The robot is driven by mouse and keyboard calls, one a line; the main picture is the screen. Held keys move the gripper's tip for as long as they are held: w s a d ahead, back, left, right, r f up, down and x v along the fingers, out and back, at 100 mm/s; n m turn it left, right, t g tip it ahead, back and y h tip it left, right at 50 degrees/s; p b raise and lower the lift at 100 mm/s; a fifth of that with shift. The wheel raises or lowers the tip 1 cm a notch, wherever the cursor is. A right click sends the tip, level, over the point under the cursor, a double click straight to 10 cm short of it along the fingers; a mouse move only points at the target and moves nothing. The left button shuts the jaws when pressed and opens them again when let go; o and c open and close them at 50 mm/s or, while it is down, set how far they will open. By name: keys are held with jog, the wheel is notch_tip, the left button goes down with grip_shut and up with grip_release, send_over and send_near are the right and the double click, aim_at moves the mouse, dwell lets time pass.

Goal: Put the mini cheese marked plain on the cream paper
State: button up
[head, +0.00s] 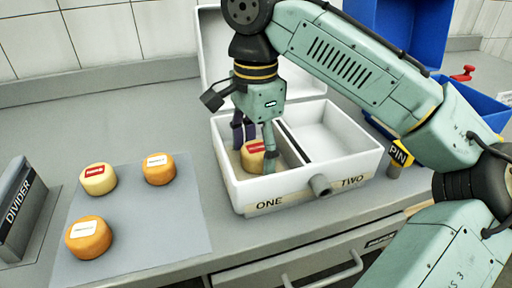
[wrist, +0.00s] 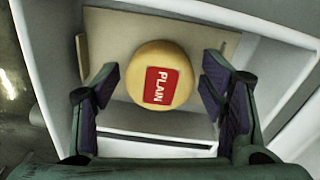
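The mini cheese marked plain (wrist: 150,62), yellow with a red PLAIN label, sits on the cream paper (wrist: 103,32) in the wrist view. In the head view this cheese (head: 250,163) is inside compartment ONE of the white box (head: 246,192), partly hidden by a finger. My gripper (head: 256,148) is lowered into that compartment with its fingers on either side of the cheese. In the wrist view my gripper (wrist: 158,75) is open, with a gap between each pad and the cheese.
A grey mat (head: 140,225) at left holds a pale cheese with a red label (head: 98,179) and two orange cheeses with white labels (head: 158,169). A divider (head: 22,208) stands at far left. Compartment TWO (head: 325,135) is empty. A blue bin (head: 478,98) is behind my arm.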

aim_at(255, 149)
jog(key=shift+r, duration=0.1)
notch_tip(255, 149, up, 12)
jog(key=p, duration=0.1)
dwell(0.6)
